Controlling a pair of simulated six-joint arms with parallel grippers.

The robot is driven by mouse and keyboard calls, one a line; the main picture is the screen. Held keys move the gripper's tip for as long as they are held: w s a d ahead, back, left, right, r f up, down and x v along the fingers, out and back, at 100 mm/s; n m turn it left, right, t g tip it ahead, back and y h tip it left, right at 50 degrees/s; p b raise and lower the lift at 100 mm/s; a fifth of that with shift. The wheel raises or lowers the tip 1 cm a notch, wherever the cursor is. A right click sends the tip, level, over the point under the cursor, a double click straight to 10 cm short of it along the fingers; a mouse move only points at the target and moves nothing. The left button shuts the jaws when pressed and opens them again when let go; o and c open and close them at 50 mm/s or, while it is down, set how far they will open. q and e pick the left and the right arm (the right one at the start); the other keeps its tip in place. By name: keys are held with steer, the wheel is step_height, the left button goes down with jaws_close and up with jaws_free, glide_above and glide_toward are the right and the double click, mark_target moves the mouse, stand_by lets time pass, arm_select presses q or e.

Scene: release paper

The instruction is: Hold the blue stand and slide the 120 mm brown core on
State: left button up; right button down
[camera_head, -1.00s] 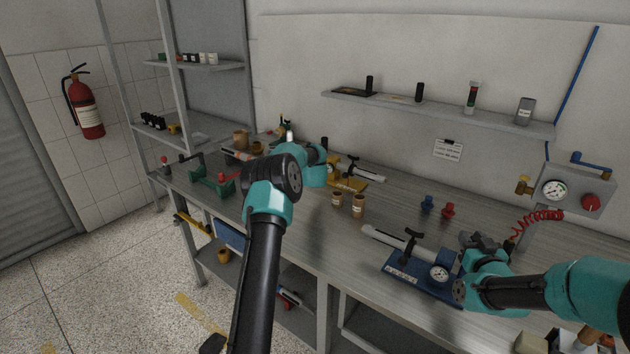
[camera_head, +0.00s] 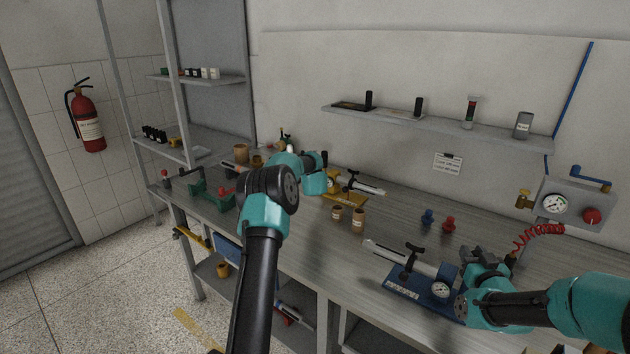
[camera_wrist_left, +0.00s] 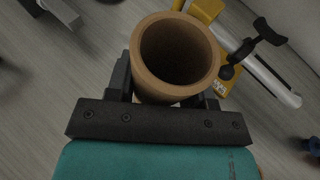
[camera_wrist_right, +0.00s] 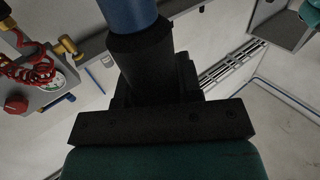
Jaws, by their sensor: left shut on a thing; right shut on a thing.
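The blue stand (camera_head: 408,287) lies on the bench at right, with a pale horizontal bar, a black T-handle and a round gauge. My right gripper (camera_head: 482,257) is at its right end. In the right wrist view my right gripper (camera_wrist_right: 155,85) is shut on a black collar below a blue cylinder (camera_wrist_right: 127,14), part of the blue stand. A hollow brown core (camera_wrist_left: 180,92) is held in my left gripper (camera_wrist_left: 170,95), its open end facing the camera. In the head view the left arm hides most of this grip. The core is apart from the blue stand.
Two small brown cores (camera_head: 358,220) stand on the bench between the arms. A yellow stand (camera_head: 347,200) is behind them, and a green stand (camera_head: 212,196) is at left. Blue (camera_head: 428,216) and red (camera_head: 448,224) pieces stand behind the blue stand. A gauge box (camera_head: 570,205) is at right.

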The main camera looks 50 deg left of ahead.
arm_select(q)
steer(key=shift+s+d+f+t+h, duration=0.3)
steer(key=shift+d+f+h, duration=0.2)
steer(key=shift+f, duration=0.1)
steer(key=shift+s+d+f+t+h, duration=0.15)
steer(key=shift+d+f+t+h, duration=0.2)
steer(key=shift+f+h, duration=0.2)
steer(key=s+d+f+n+t+h, duration=0.1)
steer(key=d+h, duration=0.1)
steer(key=d, duration=0.1)
steer(key=s+d+f+n+t+h, duration=0.1)
steer(key=s+d+f+n+h, duration=0.1)
steer(key=d+h, duration=0.1)
steer(key=s+d+f+n+t+h, duration=0.1)
steer(key=s+d+f+h, duration=0.1)
steer(key=d, duration=0.1)
steer(key=shift+s+d+f+n+t+h, duration=0.15)
steer(key=shift+s+d+n+t+h, duration=0.1)
steer(key=shift+d+n+t+h, duration=0.15)
steer(key=s+d+h, duration=0.1)
steer(key=d, duration=0.1)
steer(key=s+d+n+t+h, duration=0.1)
steer(key=s+d, duration=0.1)
steer(key=s+d+n+h, duration=0.1)
steer(key=d, duration=0.2)
steer(key=shift+s+f, duration=0.1)
steer(key=shift+s, duration=0.3)
steer(key=shift+d, duration=0.1)
